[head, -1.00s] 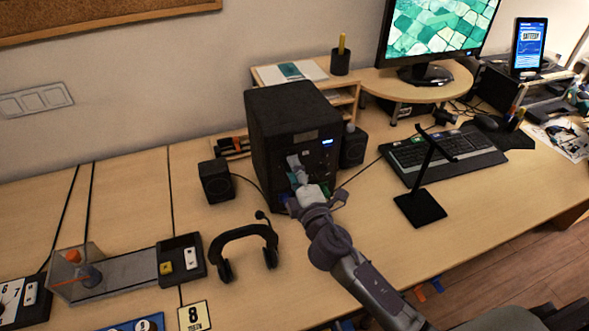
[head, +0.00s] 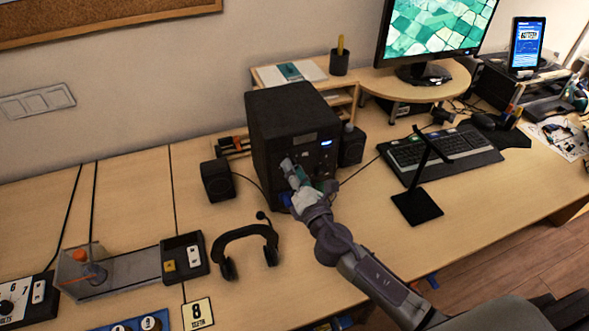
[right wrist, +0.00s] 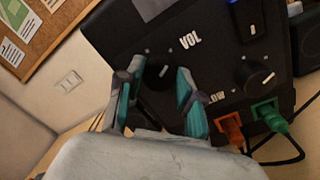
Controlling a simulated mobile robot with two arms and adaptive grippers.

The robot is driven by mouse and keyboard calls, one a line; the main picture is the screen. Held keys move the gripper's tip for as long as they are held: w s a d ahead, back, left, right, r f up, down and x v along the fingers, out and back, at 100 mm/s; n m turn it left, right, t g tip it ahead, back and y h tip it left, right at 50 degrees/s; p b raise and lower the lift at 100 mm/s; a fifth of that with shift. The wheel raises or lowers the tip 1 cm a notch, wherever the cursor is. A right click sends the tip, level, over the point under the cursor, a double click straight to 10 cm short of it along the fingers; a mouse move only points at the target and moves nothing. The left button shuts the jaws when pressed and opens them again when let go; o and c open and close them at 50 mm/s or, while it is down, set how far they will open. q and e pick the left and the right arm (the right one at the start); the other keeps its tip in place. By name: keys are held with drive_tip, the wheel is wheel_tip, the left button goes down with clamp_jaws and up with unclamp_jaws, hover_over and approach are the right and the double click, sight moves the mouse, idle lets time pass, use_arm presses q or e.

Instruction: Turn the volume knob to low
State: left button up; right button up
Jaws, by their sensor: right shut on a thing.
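A black box (head: 270,130) stands against the wall side of the desk, with a small lit blue display on its front. The black volume knob (right wrist: 157,77) is beside the VOL label, between my right gripper's teal fingers (right wrist: 160,70). My right gripper (head: 291,167) is at the front of the box in the head view, shut on the knob, and hides part of the panel. The knob's pointer direction is hard to tell. My left gripper is not in view.
A second knob (right wrist: 259,80) and orange (right wrist: 230,128) and green (right wrist: 268,114) plugs are close to the right finger. Small speakers (head: 217,181) flank the box. A headset (head: 245,245) lies in front, and a black stand (head: 417,205) is to the right.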

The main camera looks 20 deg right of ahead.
drive_tip(key=shift+f+n, duration=0.15)
drive_tip(key=shift+n, duration=0.15)
drive_tip(key=o, duration=1.2)
drive_tip(key=shift+c, duration=0.2)
drive_tip(key=shift+s, duration=0.1)
drive_tip(key=s, duration=1.2)
drive_tip(key=shift+d+f, duration=0.25)
drive_tip(key=shift+d, duration=0.15)
